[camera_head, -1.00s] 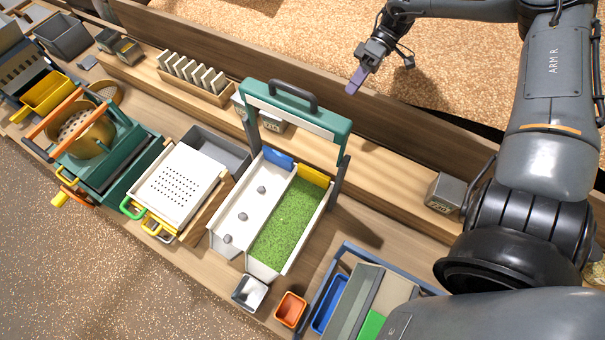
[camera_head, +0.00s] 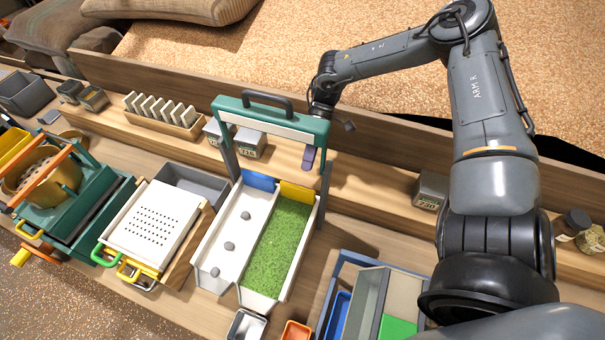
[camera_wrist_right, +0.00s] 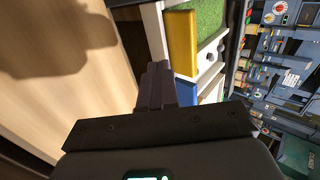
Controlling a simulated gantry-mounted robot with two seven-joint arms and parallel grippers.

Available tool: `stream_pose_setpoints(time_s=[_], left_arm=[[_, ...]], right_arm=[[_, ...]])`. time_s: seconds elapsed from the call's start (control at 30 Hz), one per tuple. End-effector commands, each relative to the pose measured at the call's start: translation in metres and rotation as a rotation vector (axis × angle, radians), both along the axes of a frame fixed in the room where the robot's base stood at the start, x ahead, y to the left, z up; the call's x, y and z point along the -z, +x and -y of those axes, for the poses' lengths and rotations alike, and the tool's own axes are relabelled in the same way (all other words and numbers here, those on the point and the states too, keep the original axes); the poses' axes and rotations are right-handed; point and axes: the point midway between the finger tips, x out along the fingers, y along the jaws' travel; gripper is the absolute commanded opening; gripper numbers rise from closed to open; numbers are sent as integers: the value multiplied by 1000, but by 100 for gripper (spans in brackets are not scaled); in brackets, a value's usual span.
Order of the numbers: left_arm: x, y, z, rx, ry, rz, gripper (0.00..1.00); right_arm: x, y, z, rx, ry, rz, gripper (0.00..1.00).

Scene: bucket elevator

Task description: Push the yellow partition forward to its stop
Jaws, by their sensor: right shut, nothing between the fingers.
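The yellow partition (camera_head: 297,193) stands upright at the back end of the right-hand lane, behind the green bed (camera_head: 277,245). It also shows in the right wrist view (camera_wrist_right: 182,42). A blue partition (camera_head: 259,181) stands beside it at the back of the white left lane, which holds several grey lumps. My right gripper (camera_head: 309,160) is shut and empty, just behind the yellow partition and near the green frame. In the right wrist view, its fingers (camera_wrist_right: 157,80) point toward the partitions; I cannot tell whether they touch. My left gripper is not in view.
The green frame with a dark handle (camera_head: 268,120) arches over the lanes' back end, close to my right gripper. Grey boxes (camera_head: 250,143) stand on the shelf behind. A perforated white tray (camera_head: 152,222) is to the left. A blue-edged bin (camera_head: 345,280) is to the right.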

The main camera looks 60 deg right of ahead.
Motion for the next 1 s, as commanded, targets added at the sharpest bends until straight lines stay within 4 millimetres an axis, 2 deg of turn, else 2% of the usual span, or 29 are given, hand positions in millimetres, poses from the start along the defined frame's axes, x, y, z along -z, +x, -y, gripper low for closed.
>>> stream_pose_setpoints(time_s=[0.03, 0.2, 0.4, 0.83, 1.0], left_arm=[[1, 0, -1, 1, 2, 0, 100], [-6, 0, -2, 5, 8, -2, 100], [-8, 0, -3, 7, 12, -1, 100], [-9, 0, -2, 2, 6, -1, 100], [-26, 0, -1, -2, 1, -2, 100]], right_arm=[[7, -2, -7, 1, 3, -2, 0], [4, -4, -29, 0, 2, 1, 0], [5, -5, -43, 1, 1, 1, 0], [5, -5, -46, 2, 0, 1, 0], [-1, -15, -48, 26, 3, 2, 0]])
